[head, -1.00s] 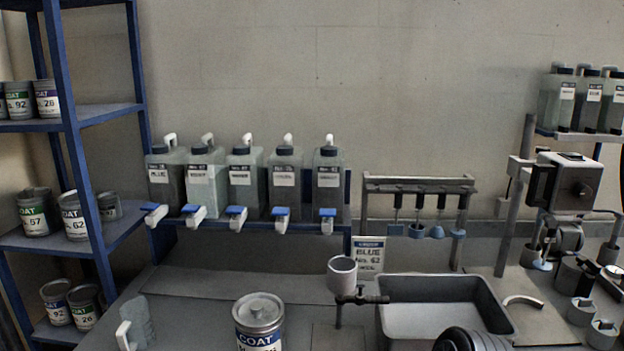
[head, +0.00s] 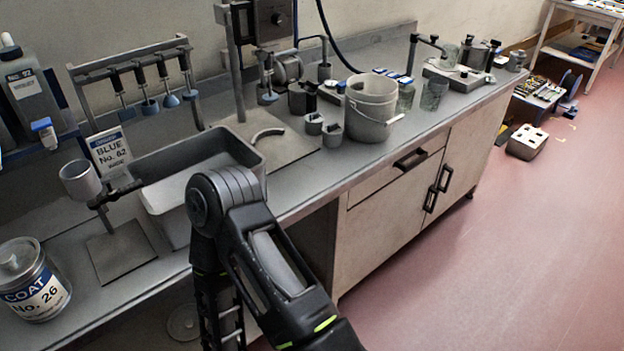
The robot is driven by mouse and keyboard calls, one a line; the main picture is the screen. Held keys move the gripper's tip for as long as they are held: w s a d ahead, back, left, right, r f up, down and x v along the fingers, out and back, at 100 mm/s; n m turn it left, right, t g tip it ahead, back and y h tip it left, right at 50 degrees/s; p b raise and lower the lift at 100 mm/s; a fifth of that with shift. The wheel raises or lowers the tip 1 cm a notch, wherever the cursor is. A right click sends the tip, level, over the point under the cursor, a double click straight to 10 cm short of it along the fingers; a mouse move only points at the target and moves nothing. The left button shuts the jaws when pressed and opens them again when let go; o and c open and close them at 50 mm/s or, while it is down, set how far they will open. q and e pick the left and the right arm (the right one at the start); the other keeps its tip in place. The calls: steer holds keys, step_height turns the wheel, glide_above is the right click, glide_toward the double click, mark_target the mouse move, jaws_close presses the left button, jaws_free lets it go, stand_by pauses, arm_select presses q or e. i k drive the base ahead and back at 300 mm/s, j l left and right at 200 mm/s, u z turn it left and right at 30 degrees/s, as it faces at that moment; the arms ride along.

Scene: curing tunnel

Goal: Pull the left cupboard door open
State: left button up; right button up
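The left cupboard door (head: 378,237) is a pale beige panel under the counter, below a drawer (head: 385,182). It looks shut. Its black upright handle (head: 431,199) is at its right edge, beside the handle (head: 445,178) of the right cupboard door (head: 474,152), which also looks shut. One of my black arms stands in front of the counter, left of the cupboard. Neither gripper shows in the head view.
The grey counter holds a sink basin (head: 157,197), a white bucket (head: 366,128) and a paint can (head: 36,296). Left of the cupboard is an open space under the counter. The red floor (head: 470,270) before the doors is clear. A pale block (head: 527,142) lies further back.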

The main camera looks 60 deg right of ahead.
mark_target(377, 226)
steer(key=z, duration=2.45)
steer(key=i+l, duration=0.7)
steer(key=l, duration=0.25)
steer(key=i+l, duration=0.7)
steer(key=l, duration=0.2)
steer(key=i+l+u, duration=0.1)
steer(key=i+l, duration=0.6)
steer(key=l, duration=0.25)
steer(key=i+l, duration=0.35)
steer(key=l, duration=0.15)
